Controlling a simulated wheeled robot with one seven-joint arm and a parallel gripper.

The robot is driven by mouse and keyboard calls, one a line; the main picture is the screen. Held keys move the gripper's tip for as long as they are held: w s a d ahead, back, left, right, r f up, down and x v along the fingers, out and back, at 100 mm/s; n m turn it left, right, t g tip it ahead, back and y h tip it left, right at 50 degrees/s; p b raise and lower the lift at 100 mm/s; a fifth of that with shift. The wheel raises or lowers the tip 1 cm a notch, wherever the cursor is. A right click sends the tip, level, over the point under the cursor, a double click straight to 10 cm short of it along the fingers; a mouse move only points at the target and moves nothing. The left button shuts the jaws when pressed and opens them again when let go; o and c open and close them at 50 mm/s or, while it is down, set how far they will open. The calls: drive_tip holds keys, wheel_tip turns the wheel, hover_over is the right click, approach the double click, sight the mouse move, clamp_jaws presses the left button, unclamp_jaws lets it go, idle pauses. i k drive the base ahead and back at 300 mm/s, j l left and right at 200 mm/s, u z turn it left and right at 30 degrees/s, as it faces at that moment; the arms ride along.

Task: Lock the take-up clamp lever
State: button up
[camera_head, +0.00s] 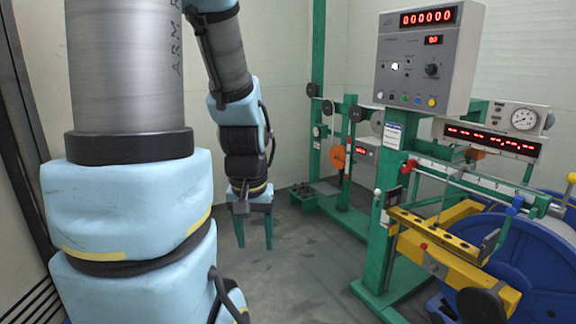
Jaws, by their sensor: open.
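My gripper (254,246) hangs open and empty, fingers pointing down, left of the machine in the head view. It is well apart from the machine and touches nothing. The blue take-up reel (530,260) stands at the lower right, partly cut off by the picture edge. A yellow clamp frame (455,265) reaches across it. A short lever with a red knob (423,246) sits on this frame. I cannot tell for sure whether this is the take-up clamp lever, or whether it is locked.
A grey control box (425,60) with red digits stands above a green frame (383,235). A display bar with a dial (523,119) is at the right. An orange disc (338,157) is farther back. The grey floor (300,270) between my gripper and the machine is clear.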

sight(433, 268)
drive_tip(key=z, duration=1.8)
drive_tip(key=k+j+z, duration=0.2)
drive_tip(key=k+j, duration=0.3)
drive_tip(key=u, duration=0.35)
drive_tip(key=i+j+u, duration=0.35)
drive_tip(key=i, duration=0.2)
drive_tip(key=i+u, duration=0.4)
drive_tip(key=i, duration=0.15)
drive_tip(key=i+l+u, duration=0.1)
drive_tip(key=i+u, duration=0.25)
drive_tip(key=i, duration=0.25)
